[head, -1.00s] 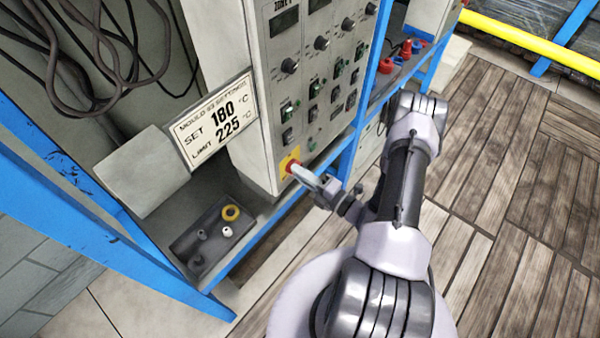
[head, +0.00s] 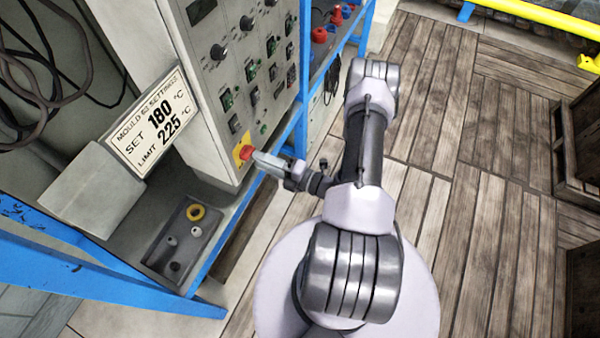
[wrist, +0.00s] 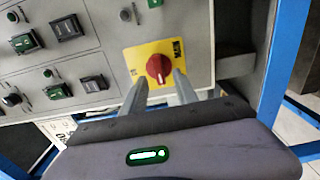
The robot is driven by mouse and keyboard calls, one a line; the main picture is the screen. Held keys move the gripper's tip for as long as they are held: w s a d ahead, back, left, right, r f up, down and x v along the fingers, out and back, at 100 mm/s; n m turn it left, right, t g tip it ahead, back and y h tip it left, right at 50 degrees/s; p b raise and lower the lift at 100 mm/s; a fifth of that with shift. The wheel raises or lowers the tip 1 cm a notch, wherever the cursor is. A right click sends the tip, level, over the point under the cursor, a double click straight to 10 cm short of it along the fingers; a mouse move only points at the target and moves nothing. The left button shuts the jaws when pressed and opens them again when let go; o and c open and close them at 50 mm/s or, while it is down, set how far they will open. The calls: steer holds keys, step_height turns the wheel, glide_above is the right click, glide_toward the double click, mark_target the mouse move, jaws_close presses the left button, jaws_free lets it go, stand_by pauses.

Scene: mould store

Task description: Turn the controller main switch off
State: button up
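The controller main switch is a red rotary knob (wrist: 159,68) on a yellow plate (wrist: 150,52) at the lower corner of the grey control panel. The knob also shows in the head view (head: 246,153). In the wrist view its white pointer line runs roughly up and down. My gripper (wrist: 161,82) has its two fingers apart, one on each side of the knob's lower part. I cannot tell whether they touch it. In the head view my gripper (head: 256,156) reaches the knob from the right.
The control panel (head: 236,75) carries several knobs and rocker switches. A sign (head: 153,122) reads set 180, limit 225. A blue frame post (head: 300,100) stands close to my gripper. Wooden flooring is open at right.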

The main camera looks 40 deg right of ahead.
steer(key=p+v, duration=0.2)
steer(key=v, duration=1.2)
steer(key=shift+s, duration=0.35)
steer(key=shift+d+r, duration=0.1)
steer(key=w+a+r+n+g+y, duration=0.25)
steer(key=a+r+n+g, duration=0.35)
steer(key=r+n, duration=0.4)
steer(key=w+a+r+n+g+y, duration=0.25)
steer(key=r+n+g, duration=0.5)
steer(key=n, duration=0.55)
steer(key=s+a+r+n+t+h, duration=0.1)
steer(key=a+r+n+h, duration=0.3)
steer(key=n, duration=0.7)
steer(key=s+a+r+n+t+h+b, duration=0.1)
steer(key=s+a+r+n+h, duration=0.3)
steer(key=a+r+n, duration=0.5)
step_height(320, 180, up, 4)
steer(key=n+h, duration=0.1)
steer(key=n, duration=0.1)
steer(key=shift+s+a+n, duration=0.2)
steer(key=shift+a+n, duration=0.1)
